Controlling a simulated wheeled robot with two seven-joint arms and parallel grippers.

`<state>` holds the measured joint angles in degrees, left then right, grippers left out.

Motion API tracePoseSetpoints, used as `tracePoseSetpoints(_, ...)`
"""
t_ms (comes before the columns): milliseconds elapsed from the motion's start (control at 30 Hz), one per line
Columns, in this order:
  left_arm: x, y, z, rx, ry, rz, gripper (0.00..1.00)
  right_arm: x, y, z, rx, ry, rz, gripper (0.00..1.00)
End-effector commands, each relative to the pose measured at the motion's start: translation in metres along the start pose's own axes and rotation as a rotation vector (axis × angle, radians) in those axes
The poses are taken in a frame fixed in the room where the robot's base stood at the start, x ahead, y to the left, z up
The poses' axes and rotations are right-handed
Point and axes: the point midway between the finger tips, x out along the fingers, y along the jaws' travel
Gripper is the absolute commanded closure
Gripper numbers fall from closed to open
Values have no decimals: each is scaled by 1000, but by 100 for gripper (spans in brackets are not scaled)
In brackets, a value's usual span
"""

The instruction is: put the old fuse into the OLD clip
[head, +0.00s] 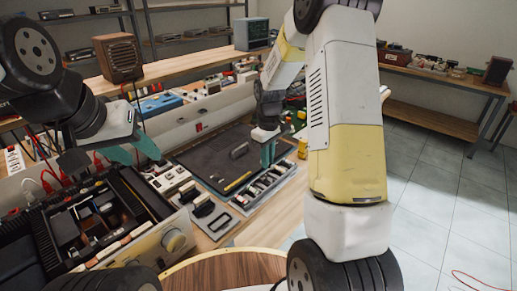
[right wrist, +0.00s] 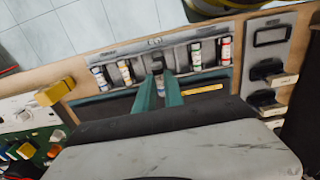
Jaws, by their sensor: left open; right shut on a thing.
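My right gripper (right wrist: 160,80) is shut on a small pale fuse (right wrist: 161,86) between its teal fingertips. It is over the grey fuse rack (right wrist: 185,57), in front of a dark clip (right wrist: 157,66) at the rack's middle. Whether the fuse touches the clip is hidden by the fingers. The rack's lettering is too small to read surely, so I cannot tell which clip is OLD. In the head view my right gripper (head: 268,152) is low over the rack (head: 265,193) beside the dark mat. My left gripper (head: 135,151) is open and empty above the hifi (head: 95,215).
Several banded fuses (right wrist: 125,70) stand in the rack on both sides of the dark clip. A yellow pencil-like stick (right wrist: 202,87) lies on the mat. Dark-handled blocks (right wrist: 266,70) sit in a grey tray at the right. A yellow block (right wrist: 55,92) is at the left.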

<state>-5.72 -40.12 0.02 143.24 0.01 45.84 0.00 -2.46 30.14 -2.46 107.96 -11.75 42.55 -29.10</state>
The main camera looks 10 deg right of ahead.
Motion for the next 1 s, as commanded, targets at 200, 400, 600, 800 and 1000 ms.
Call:
tracePoseSetpoints(200, 0, 0, 0, 0, 0, 0, 57, 22, -1, 1, 2, -3, -2, 100)
tracePoseSetpoints(400, 0, 0, 0, 0, 0, 0, 57, 39, 0, 1, 3, -2, -1, 100)
tracePoseSetpoints(600, 0, 0, 0, 0, 0, 0, 57, 49, 0, 1, 3, -1, 0, 100)
tracePoseSetpoints(800, 0, 0, 0, 0, 0, 0, 57, 52, 0, 0, 3, 0, 0, 100)
tracePoseSetpoints(1000, 0, 0, 0, 0, 0, 0, 57, 52, 0, 0, 3, 0, 0, 100)
